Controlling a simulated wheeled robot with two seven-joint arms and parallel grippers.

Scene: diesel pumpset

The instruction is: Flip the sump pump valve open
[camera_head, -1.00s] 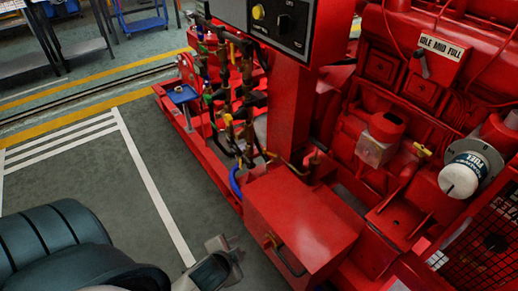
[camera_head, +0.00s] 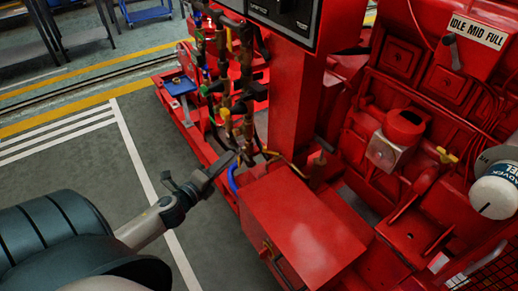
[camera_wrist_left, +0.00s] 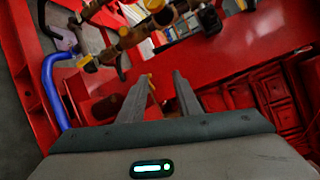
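Brass and dark pipework (camera_head: 226,90) with small colored valve handles stands on the left of the red pumpset in the head view. A green handle (camera_head: 205,90) and a yellow one (camera_head: 225,114) show there; I cannot tell which is the sump pump valve. In the left wrist view, brass pipe fittings (camera_wrist_left: 130,38) with yellow parts cross the top. My left gripper (camera_head: 200,176) is open and empty, in front of and below the pipework, near its lower end. In the wrist view its two fingers (camera_wrist_left: 161,80) stand apart, with a small yellow piece near the left one. My right gripper is not in view.
A blue hose (camera_head: 232,178) curves down beside the pipes, close to my left gripper. A red box (camera_head: 305,225) and a red column (camera_head: 292,100) stand just right. The floor (camera_head: 75,170) to the left is clear.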

